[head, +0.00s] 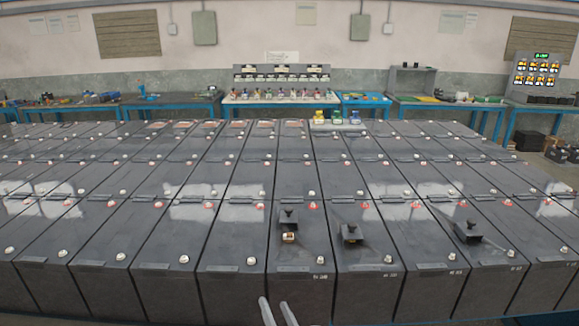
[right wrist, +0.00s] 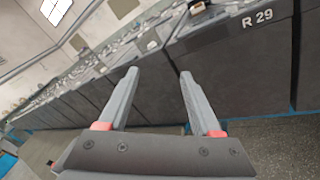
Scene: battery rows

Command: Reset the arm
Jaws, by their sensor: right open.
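My right gripper (head: 278,312) shows at the bottom centre of the head view, in front of the near edge of the battery rows. In the right wrist view its two grey fingers (right wrist: 158,75) are apart with nothing between them. Beyond them is the dark front of a battery (right wrist: 235,75) marked R 29. My left gripper is in neither view. Dark grey batteries (head: 237,232) stand in tight rows, with light round terminals and red marks on top.
Black knobbed pieces sit on near batteries, at the centre (head: 289,218), right of it (head: 352,234) and farther right (head: 468,232). Workbenches (head: 290,99) with small items line the back wall. Open floor (right wrist: 270,140) lies before the battery fronts in the right wrist view.

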